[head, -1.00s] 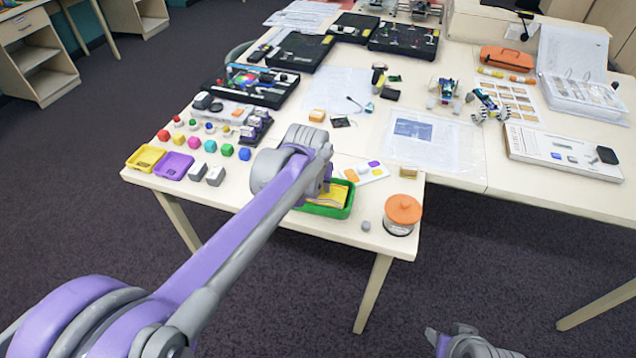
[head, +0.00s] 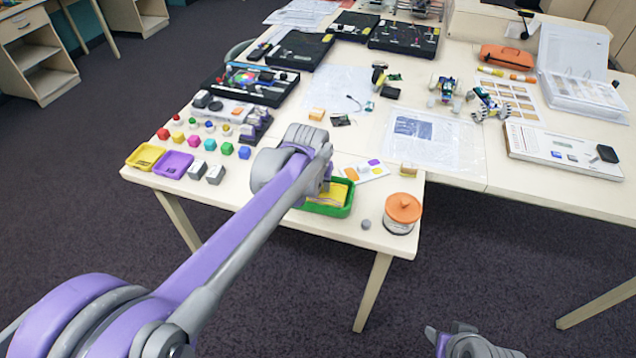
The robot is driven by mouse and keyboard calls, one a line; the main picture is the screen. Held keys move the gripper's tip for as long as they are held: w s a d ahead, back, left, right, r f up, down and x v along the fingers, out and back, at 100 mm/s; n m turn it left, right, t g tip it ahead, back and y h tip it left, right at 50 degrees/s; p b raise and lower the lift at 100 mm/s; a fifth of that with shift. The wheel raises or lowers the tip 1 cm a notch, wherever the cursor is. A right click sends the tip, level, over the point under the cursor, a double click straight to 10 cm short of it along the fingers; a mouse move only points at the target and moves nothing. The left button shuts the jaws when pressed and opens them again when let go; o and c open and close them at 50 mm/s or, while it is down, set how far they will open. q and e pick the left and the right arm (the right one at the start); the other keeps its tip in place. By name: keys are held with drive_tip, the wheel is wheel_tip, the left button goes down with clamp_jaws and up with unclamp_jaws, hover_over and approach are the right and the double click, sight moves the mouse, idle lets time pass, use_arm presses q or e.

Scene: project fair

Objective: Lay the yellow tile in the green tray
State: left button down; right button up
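A green tray (head: 334,212) stands near the front edge of the table, partly covered by my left arm. A yellow tile (head: 338,193) shows inside the tray; its left part is hidden. My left gripper (head: 322,186) is over the left side of the tray, pointing down. Its fingertips are mostly hidden behind my wrist, so I cannot tell whether it is open or touches the tile. My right gripper (head: 436,338) is low at the bottom edge of the picture, off the table and away from the tray; its fingers are too unclear to judge.
A jar with an orange lid (head: 403,208) and a small grey ball (head: 365,224) stand right of the tray. A white card with coloured spots (head: 374,174) lies behind it. Yellow (head: 146,157) and purple (head: 174,165) trays and several small coloured pieces are at the left.

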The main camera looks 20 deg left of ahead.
use_arm(q)
drive_tip(key=shift+f+b, duration=0.4)
drive_tip(key=shift+f, duration=0.35)
use_arm(e)
drive_tip(key=shift+s+f, duration=0.15)
drive_tip(key=shift+f, duration=0.35)
use_arm(q)
unclamp_jaws()
drive_tip(key=shift+r, duration=0.1)
use_arm(e)
drive_tip(key=shift+r, duration=0.1)
use_arm(q)
drive_tip(key=shift+r+p, duration=2.05)
drive_tip(key=shift+r, duration=1.4)
use_arm(e)
drive_tip(key=r, duration=0.1)
drive_tip(key=w+r, duration=0.1)
drive_tip(key=r, duration=0.3)
drive_tip(key=shift+w+r, duration=0.1)
drive_tip(key=shift+w, duration=0.3)
use_arm(q)
drive_tip(key=s+a+f, duration=0.1)
drive_tip(key=s+f, duration=0.2)
drive_tip(key=s, duration=0.9)
drive_tip(key=s+a+f+t, duration=0.1)
drive_tip(key=s+f, duration=0.2)
drive_tip(key=s, duration=1)
drive_tip(key=shift+s+a+f, duration=0.15)
drive_tip(key=shift+s+f, duration=0.05)
drive_tip(key=shift+s, duration=0.05)
